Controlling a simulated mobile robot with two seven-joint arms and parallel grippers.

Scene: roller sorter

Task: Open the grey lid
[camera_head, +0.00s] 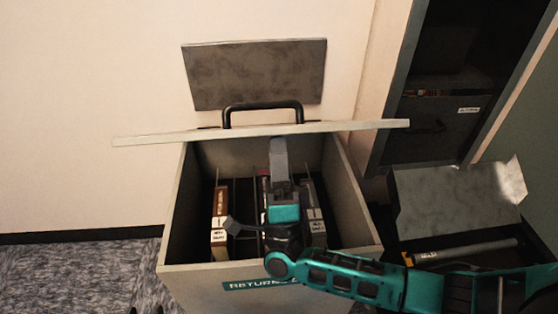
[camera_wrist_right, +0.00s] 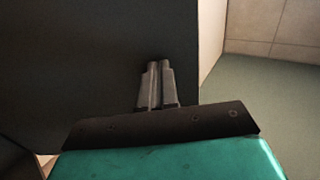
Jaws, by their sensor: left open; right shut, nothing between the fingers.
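The grey lid (camera_head: 350,128) of the returns bin (camera_head: 185,283) stands raised. I see it nearly edge-on above the bin's opening, with its black handle (camera_head: 263,106) on top. My right gripper (camera_head: 278,146) reaches over the bin from the right, its fingers pointing up toward the underside of the lid. In the right wrist view its fingers (camera_wrist_right: 156,72) are shut with nothing between them, in front of a large dark surface. I cannot tell whether the fingertips touch the lid. My left gripper is not clearly in view.
Book-like items (camera_head: 220,215) stand in the bin. A grey panel (camera_head: 255,75) is on the wall behind. At right are an open box with a raised grey flap (camera_head: 455,200) and a dark cabinet (camera_head: 430,130). Carpet (camera_head: 80,275) is clear at left.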

